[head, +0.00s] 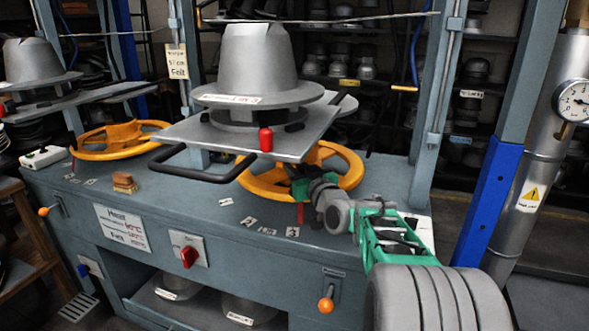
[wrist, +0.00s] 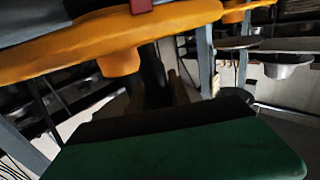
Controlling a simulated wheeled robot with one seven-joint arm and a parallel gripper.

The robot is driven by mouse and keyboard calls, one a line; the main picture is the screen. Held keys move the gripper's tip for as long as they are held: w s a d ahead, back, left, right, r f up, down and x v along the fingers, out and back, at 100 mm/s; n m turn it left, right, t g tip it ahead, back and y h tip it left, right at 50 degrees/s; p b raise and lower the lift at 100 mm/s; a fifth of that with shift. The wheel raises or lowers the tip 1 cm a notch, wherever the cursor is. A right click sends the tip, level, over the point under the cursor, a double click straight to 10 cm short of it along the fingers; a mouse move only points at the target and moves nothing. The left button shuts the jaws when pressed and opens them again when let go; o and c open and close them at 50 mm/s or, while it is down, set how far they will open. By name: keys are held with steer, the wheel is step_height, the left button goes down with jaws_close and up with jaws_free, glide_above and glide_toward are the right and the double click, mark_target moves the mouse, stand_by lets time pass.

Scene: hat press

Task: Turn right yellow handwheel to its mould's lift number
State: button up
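The right yellow handwheel (head: 350,171) sits on the blue-grey bench under a press plate (head: 205,138). A grey hat-shaped mould (head: 257,60) stands on the plate. Its base label is too small to read. My gripper (head: 303,185) is at the wheel's near rim, coming in from the right front. In the wrist view the yellow rim (wrist: 110,38) fills the upper left, close above my green gripper body (wrist: 180,150). Touching cannot be told, and my fingertips are unclear. A red marker (head: 300,213) stands below the rim. Number tags lie on the bench; one seems to read 3 (head: 292,232).
A second yellow handwheel (head: 118,140) and mould (head: 40,58) stand at the left. A black bar handle (head: 200,172) juts out from the plate, which has a red knob (head: 266,139). Blue-grey posts (head: 437,90) frame the press. A pipe with a gauge (head: 575,100) stands at right.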

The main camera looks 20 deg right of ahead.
steer(key=o, duration=0.4)
steer(key=s, duration=0.7)
steer(key=shift+s+d, duration=0.25)
steer(key=shift+s, duration=0.1)
steer(key=shift+c, duration=0.5)
